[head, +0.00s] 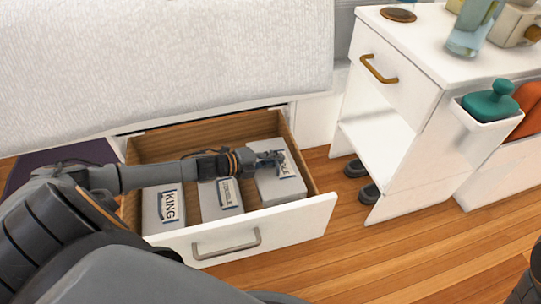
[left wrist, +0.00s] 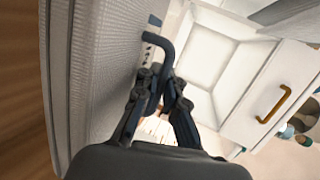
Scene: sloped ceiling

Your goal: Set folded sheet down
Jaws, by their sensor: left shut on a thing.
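A white folded sheet (head: 278,187) with a dark-edged label is at the right end of the open drawer (head: 285,226). My left gripper (head: 270,158) reaches in from the left over the drawer and is shut on this sheet's dark blue band. In the left wrist view the fingers (left wrist: 160,82) close around the band (left wrist: 158,42), beside the pale sheet (left wrist: 112,75). I cannot tell whether the sheet rests on the drawer floor. Its label is partly hidden by the gripper.
Two other folded sheets lie in the drawer: one labelled KING (head: 153,214) at left, another (head: 212,207) in the middle. A bed (head: 160,60) stands behind. A white nightstand (head: 405,125) is at right, with dark slippers (head: 369,193) by it. Wooden floor in front is clear.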

